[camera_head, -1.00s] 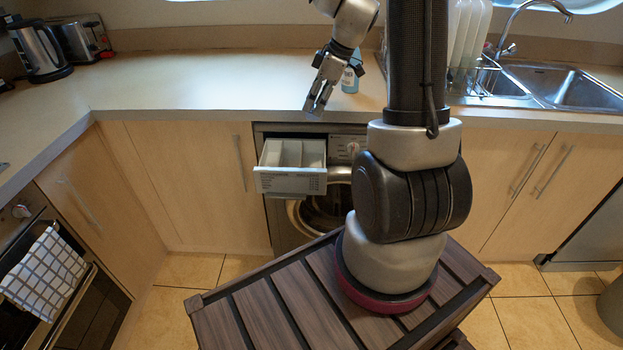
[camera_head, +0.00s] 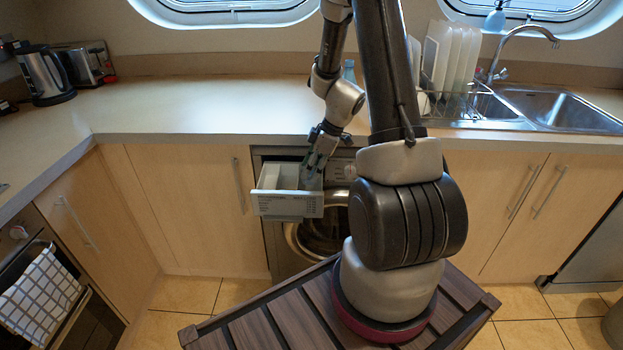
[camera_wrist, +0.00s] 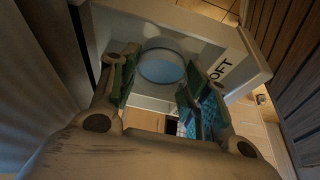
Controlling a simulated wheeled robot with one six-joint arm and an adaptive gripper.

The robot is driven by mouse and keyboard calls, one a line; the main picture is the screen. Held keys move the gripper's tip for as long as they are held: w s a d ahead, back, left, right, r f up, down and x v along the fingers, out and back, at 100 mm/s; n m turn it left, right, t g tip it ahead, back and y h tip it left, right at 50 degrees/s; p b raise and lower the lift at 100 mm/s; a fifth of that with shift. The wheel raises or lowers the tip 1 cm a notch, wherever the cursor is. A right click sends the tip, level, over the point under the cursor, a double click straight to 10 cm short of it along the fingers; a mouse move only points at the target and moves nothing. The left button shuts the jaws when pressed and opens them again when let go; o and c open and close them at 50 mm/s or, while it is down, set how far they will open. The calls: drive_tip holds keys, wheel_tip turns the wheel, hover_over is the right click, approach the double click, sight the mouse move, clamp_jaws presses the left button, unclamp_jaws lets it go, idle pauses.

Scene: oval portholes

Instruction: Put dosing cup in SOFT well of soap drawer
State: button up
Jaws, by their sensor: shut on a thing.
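The soap drawer (camera_head: 288,206) is pulled out from the washing machine, with a pale labelled front. My gripper (camera_head: 317,160) is at the right part of the drawer, pointing down. In the wrist view my gripper (camera_wrist: 158,78) is shut on the dosing cup (camera_wrist: 162,68), a round cup with a pale rim and blue inside. The cup is between the fingers, at the drawer's well beside lettering reading "OFT" (camera_wrist: 220,69). Whether it touches the well floor I cannot tell. In the head view the fingers hide the cup.
The countertop (camera_head: 220,110) edge runs just above and behind the drawer. A bottle (camera_head: 349,72) stands on the counter behind my arm. A dish rack (camera_head: 450,104) and sink (camera_head: 560,108) are at the right. The machine's round door (camera_head: 320,238) is below the drawer.

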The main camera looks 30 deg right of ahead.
drive_tip(key=shift+f, duration=2)
drive_tip(key=o, duration=1)
drive_tip(key=shift+f, duration=0.1)
drive_tip(key=v, duration=0.5)
drive_tip(key=s+d, duration=0.6)
drive_tip(key=d, duration=0.4)
drive_tip(key=shift+s, duration=0.35)
